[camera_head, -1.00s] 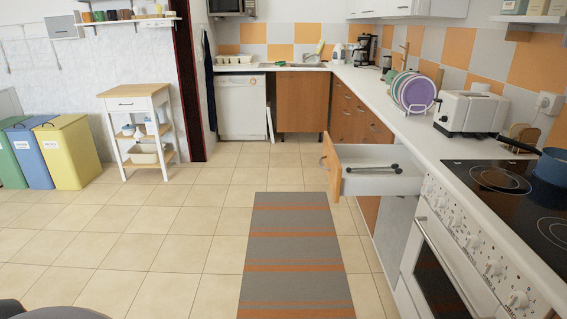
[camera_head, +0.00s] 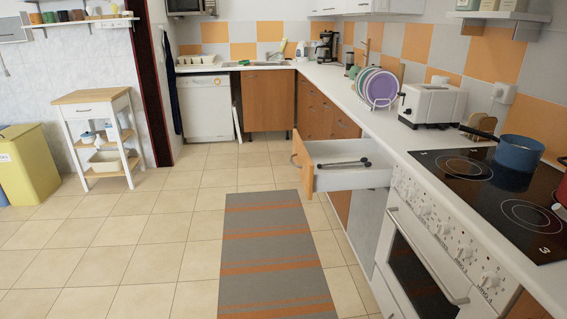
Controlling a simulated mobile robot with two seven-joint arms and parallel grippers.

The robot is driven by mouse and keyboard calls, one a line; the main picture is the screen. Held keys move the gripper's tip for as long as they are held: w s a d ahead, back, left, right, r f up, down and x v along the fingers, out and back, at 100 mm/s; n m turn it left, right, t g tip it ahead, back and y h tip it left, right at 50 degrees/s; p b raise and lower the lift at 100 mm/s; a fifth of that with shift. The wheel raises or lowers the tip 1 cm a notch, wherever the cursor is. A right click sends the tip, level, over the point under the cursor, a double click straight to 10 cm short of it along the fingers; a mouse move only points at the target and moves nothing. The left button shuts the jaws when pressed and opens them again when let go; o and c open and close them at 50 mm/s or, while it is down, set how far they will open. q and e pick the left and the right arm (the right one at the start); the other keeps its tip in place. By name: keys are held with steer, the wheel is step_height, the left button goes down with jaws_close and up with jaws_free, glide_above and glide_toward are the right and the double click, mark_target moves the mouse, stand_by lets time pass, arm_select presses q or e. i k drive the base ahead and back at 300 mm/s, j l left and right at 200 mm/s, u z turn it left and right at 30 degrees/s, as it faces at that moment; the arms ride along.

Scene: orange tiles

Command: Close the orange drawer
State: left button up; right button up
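The orange drawer (camera_head: 303,171) is pulled out from the counter on the right side of the aisle. Its orange-brown front faces left, with a handle on it. Its white inside (camera_head: 345,152) shows, and a dark long utensil (camera_head: 343,163) lies in it. Neither of my grippers is in view, so nothing of mine is seen touching the drawer.
The oven (camera_head: 425,270) with a black hob (camera_head: 490,190) and blue pot (camera_head: 519,152) stands right of the drawer, nearer me. A striped rug (camera_head: 275,255) lies on the open tiled floor. A white trolley (camera_head: 98,130) stands at left.

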mark_target(307, 155)
steer(key=i+j+z, duration=0.2)
steer(key=i, duration=0.35)
steer(key=i+j+z, duration=0.2)
steer(key=i, duration=0.35)
steer(key=i+j+z, duration=0.2)
steer(key=i, duration=0.35)
steer(key=i+j+z, duration=0.2)
steer(key=i+j, duration=0.3)
